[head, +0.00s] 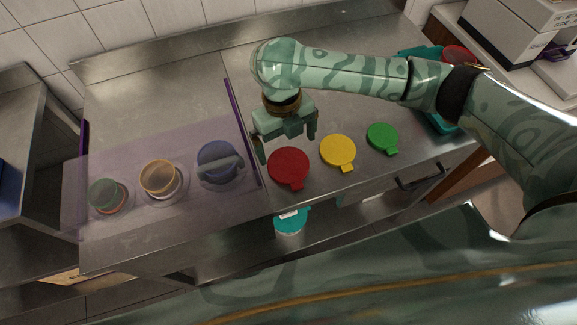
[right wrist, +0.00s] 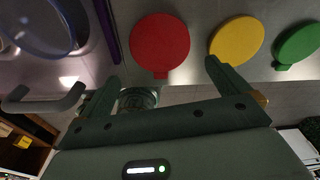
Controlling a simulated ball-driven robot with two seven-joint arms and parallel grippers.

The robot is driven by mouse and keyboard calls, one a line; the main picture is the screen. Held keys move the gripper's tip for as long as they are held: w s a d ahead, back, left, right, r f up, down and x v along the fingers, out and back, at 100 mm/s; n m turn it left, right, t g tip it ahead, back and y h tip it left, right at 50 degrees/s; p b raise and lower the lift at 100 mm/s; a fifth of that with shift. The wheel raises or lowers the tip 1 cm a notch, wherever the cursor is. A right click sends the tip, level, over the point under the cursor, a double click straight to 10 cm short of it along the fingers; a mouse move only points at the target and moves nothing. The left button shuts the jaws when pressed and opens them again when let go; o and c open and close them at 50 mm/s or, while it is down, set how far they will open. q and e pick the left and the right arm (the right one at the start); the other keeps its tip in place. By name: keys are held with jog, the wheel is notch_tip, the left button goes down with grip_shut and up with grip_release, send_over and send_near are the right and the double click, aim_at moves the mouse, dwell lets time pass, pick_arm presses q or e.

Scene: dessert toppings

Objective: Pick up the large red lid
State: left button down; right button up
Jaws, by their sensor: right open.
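The large red lid (head: 289,166) is a flat red disc with a small tab, lying on the steel counter near its front edge. It also shows in the right wrist view (right wrist: 160,42), ahead of the jaws. My right gripper (head: 287,146) is open and empty, just behind and above the red lid in the head view. In the right wrist view its two fingers (right wrist: 162,73) are spread apart, with the lid beyond them and no visible contact. My left gripper is not in view.
A yellow lid (head: 338,151) and a green lid (head: 383,137) lie to the right. On the left, containers with green, orange and blue tops (head: 220,160) sit under a clear purple-edged panel (head: 130,160). A teal bin (head: 440,121) stands at right, partly behind my arm.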

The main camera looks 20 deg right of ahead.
aim_at(290, 166)
jog(key=shift+f, duration=0.75)
jog(key=shift+s+f, duration=0.15)
jog(key=shift+f, duration=0.25)
jog(key=f+b, duration=0.2)
jog(key=f, duration=0.3)
jog(key=shift+s+d+b, duration=0.2)
jog(key=shift+s+b, duration=0.05)
jog(key=shift+b, duration=0.15)
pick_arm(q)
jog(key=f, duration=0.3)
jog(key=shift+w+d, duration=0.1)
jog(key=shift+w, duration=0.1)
pick_arm(e)
jog(key=shift+r, duration=0.15)
jog(key=c, duration=0.7)
